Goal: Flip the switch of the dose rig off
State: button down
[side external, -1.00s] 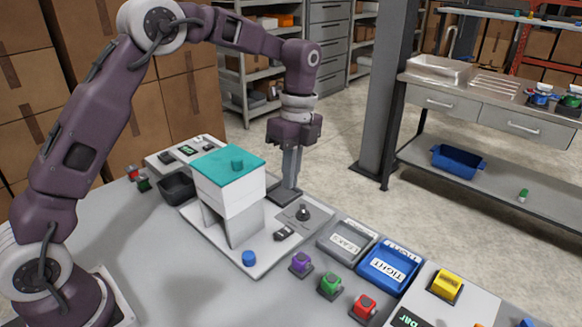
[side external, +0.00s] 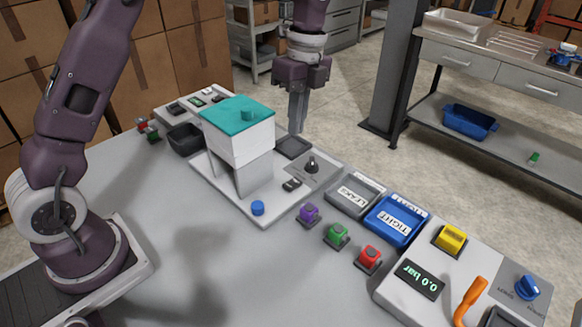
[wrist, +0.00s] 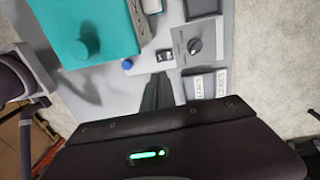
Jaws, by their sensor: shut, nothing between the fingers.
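The dose rig is a white housing (side external: 240,145) with a teal top (side external: 237,113) on a light base plate (side external: 225,190).
A grey tray (side external: 335,204) and a blue tray labelled TIGHT (side external: 379,239) stand right of the rig. Purple (side external: 309,213), green (side external: 337,234) and red (side external: 369,258) blocks stand before them. A panel reading 0.0 bar (side external: 421,278) is at front right. The front table is clear.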

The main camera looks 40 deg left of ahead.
aim_at(293, 182)
jog(key=f, duration=0.4)
jog(key=s+f, duration=0.1)
jog(key=f, duration=0.4)
jog(key=s+f, duration=0.1)
jog(key=f, duration=0.3)
jog(key=shift+f, duration=0.15)
jog(key=shift+s+f, duration=0.2)
jog(key=shift+f, duration=0.15)
jog(key=shift+w+a+r, duration=0.1)
jog(key=shift+w, duration=0.85)
jog(key=shift+r, duration=0.15)
notch_tip(293, 182, up, 14)
jog(key=w, duration=0.2)
